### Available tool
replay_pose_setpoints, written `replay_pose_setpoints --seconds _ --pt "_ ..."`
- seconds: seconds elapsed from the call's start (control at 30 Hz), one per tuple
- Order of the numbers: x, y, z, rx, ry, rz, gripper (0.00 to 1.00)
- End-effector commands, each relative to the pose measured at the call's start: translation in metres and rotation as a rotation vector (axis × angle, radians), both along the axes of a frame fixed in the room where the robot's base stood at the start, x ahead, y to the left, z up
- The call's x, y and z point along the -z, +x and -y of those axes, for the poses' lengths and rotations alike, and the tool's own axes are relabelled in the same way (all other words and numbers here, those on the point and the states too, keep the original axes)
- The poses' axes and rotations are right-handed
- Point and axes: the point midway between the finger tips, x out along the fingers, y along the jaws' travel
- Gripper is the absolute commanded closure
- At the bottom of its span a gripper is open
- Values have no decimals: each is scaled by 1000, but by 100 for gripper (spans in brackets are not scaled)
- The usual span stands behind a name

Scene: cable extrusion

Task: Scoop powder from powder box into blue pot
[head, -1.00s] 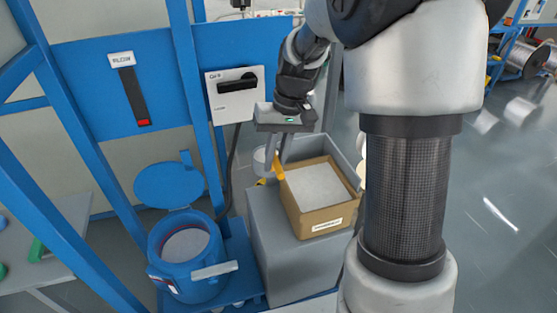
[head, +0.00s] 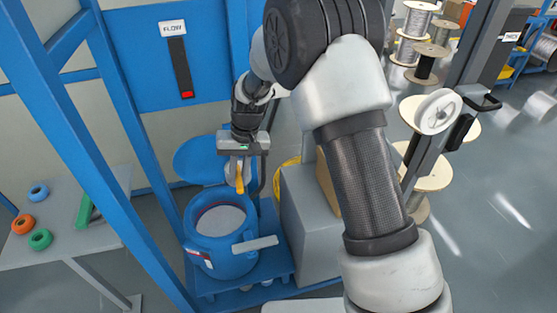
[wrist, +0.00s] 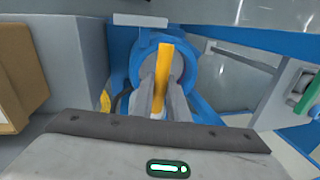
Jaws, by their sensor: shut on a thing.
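My gripper (head: 239,178) is shut on the yellow handle (head: 240,185) of a scoop. The handle also shows between the fingers in the wrist view (wrist: 163,68). The scoop's bowl cannot be made out, so I cannot tell whether it holds powder. The blue pot (head: 224,264) stands open, with pale grey material inside; the gripper is above its back edge. Its rim also shows in the wrist view (wrist: 192,76). The cardboard powder box (head: 324,185) is mostly hidden behind my arm; its side shows at the left in the wrist view (wrist: 20,65).
The pot's round blue lid (head: 200,158) stands open behind it. A grey stand (head: 302,230) carries the box, right of the pot. Blue frame posts (head: 75,130) rise at the left. A side table (head: 60,245) holds coloured rings. Cable spools stand at the back right.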

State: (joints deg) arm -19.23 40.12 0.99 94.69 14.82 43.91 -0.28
Motion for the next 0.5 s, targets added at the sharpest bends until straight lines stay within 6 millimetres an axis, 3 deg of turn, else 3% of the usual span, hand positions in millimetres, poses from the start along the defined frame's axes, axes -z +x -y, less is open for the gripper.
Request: replay_pose_setpoints --seconds 0.03,0.2,0.3,0.5 --pt "19 -4 -22 -19 -1 -3 100" --pt "55 -16 -72 -49 2 -1 100" --pt "68 -22 -90 -59 3 0 100" --pt "80 -27 -104 -65 3 1 100"
